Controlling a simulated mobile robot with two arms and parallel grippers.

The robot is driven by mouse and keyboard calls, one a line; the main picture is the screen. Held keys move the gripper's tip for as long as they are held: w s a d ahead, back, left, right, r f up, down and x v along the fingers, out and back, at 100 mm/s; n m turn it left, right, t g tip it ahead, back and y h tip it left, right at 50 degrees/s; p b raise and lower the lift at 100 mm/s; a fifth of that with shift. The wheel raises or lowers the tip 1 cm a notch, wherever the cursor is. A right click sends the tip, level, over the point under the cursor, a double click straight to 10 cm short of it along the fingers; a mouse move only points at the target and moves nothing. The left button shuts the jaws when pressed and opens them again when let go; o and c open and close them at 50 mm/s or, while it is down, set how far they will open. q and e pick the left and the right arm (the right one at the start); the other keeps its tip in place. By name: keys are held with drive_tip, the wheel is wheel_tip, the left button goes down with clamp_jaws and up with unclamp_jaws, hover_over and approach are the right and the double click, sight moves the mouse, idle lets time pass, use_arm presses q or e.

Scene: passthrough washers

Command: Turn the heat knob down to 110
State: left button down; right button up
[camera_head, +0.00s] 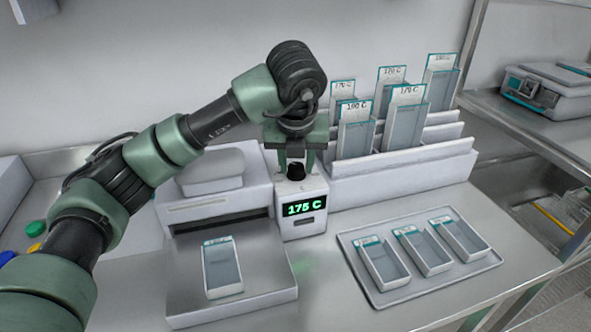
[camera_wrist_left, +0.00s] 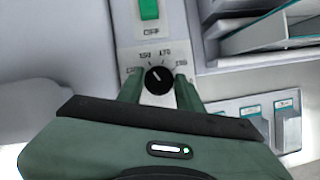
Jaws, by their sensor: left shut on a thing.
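The heat knob (camera_head: 296,171) is a black dial on top of a small white control box (camera_head: 302,226). The green display (camera_head: 302,208) on the box's front reads 175 C. In the left wrist view the knob (camera_wrist_left: 158,80) has a white pointer line and sits on a plate with printed marks, only partly legible. My left gripper (camera_head: 296,160) reaches down over the box from above. Its two green fingers (camera_wrist_left: 160,92) stand on either side of the knob and are shut on it. My right gripper is not in view.
A sealer-like machine with a flat tray (camera_head: 185,300) stands left of the box, with one pouch (camera_head: 222,268) on it. A grey tray (camera_head: 392,296) with three pouches lies right. Behind is a white rack (camera_head: 400,170) with labelled pouches. A green switch (camera_wrist_left: 149,10) marked OFF is near the knob.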

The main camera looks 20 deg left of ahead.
use_arm(q)
drive_tip(key=shift+d+n+y, duration=0.1)
drive_tip(key=shift+n+y, duration=0.2)
drive_tip(key=shift+n, duration=0.6)
drive_tip(key=n+y, duration=0.1)
drive_tip(key=n, duration=0.1)
drive_tip(key=shift+r+n+g, duration=0.15)
drive_tip(key=shift+n+g, duration=0.25)
drive_tip(key=n+p, duration=0.1)
drive_tip(key=n, duration=0.1)
drive_tip(key=n+g+y+p, duration=0.1)
drive_tip(key=n, duration=0.1)
drive_tip(key=shift+w+d+n+g+p, duration=0.15)
drive_tip(key=shift+n+g+p, duration=0.15)
drive_tip(key=shift+p, duration=0.05)
drive_tip(key=n+g+p, duration=0.1)
drive_tip(key=n, duration=0.2)
drive_tip(key=shift+w+n+y, duration=0.1)
drive_tip(key=shift+n+y, duration=0.2)
drive_tip(key=shift+n+g+p, duration=0.4)
drive_tip(key=shift+n+p, duration=0.05)
drive_tip(key=shift+n, duration=0.15)
drive_tip(key=shift+f, duration=0.2)
drive_tip(key=c, duration=0.9)
unclamp_jaws()
drive_tip(key=shift+c, duration=0.2)
drive_tip(key=shift+r, duration=0.1)
